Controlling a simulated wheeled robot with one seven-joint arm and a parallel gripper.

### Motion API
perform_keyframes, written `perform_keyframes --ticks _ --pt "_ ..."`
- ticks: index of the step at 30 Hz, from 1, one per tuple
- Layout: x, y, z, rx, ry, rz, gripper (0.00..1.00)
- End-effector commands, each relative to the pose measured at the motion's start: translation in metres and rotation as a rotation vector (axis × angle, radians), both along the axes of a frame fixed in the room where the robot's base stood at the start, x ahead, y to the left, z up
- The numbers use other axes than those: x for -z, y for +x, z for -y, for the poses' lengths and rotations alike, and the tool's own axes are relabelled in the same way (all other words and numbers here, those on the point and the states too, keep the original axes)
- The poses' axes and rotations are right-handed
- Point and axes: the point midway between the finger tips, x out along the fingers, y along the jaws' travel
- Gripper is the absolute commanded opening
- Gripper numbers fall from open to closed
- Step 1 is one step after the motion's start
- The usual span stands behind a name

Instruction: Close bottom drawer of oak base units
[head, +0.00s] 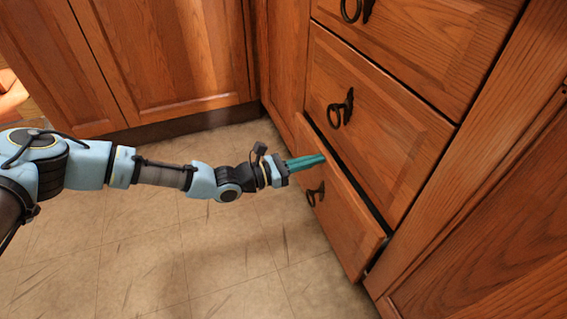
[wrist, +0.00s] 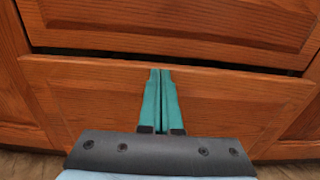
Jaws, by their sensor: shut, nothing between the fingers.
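The bottom drawer (head: 345,215) of the oak units is a little open, its front standing out from the cabinet with a dark gap along its top. A dark ring handle (head: 316,193) hangs on its front. In the wrist view the drawer front (wrist: 230,100) spans the picture under the dark gap. My gripper (head: 322,159) has teal fingers, shut and empty, pointing at the upper part of the drawer front. In the wrist view the fingertips (wrist: 160,72) overlap the drawer's top edge. I cannot tell whether they touch it. The handle is hidden there.
The middle drawer (head: 370,120) and the top drawer (head: 425,40) above are closed, each with a dark ring handle. Oak cabinet doors (head: 170,50) stand at the back left. The tiled floor (head: 190,255) in front of the drawers is clear.

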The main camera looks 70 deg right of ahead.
Motion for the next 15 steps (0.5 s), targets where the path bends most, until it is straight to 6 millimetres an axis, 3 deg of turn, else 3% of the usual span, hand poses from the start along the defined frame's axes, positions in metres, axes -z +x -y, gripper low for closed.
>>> perform_keyframes --ticks 6,15 --pt "0.000 -0.023 0.017 0.000 0.001 0.000 0.00" --pt "0.000 -0.031 0.024 -0.001 0.000 0.000 0.00"
